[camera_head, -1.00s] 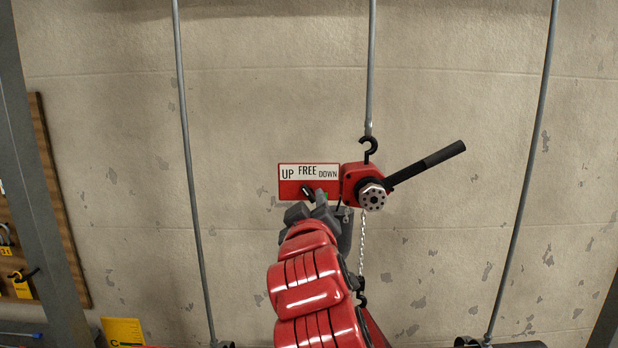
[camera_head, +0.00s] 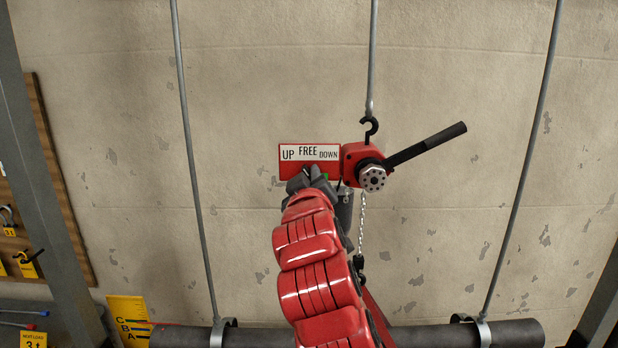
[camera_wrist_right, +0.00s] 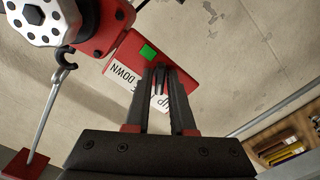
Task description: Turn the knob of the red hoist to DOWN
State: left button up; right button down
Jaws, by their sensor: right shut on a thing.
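The red hoist (camera_head: 352,158) hangs from a hook on a grey rod, with a black lever to its right. Its red plate (camera_head: 286,170) carries a label (camera_head: 310,153) reading UP, FREE, DOWN from left to right. My right gripper (camera_head: 312,172) is at the plate below FREE. In the wrist view its fingers (camera_wrist_right: 160,72) are closed on the dark knob (camera_wrist_right: 160,82), mostly hidden between them. Where the knob points I cannot tell. My left gripper is not in view.
A chain (camera_head: 361,228) hangs below the hoist. A dark horizontal pipe (camera_head: 260,338) in clamps runs along the bottom, with thin rods (camera_head: 190,160) rising from it. Yellow tags (camera_head: 28,268) hang on a board at left. The wall around the plate is clear.

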jog(key=shift+d+m+b, duration=0.1)
jog(key=shift+m+b, duration=6.8)
jog(key=shift+b, duration=1.45)
jog(key=c, duration=0.9)
grip_release()
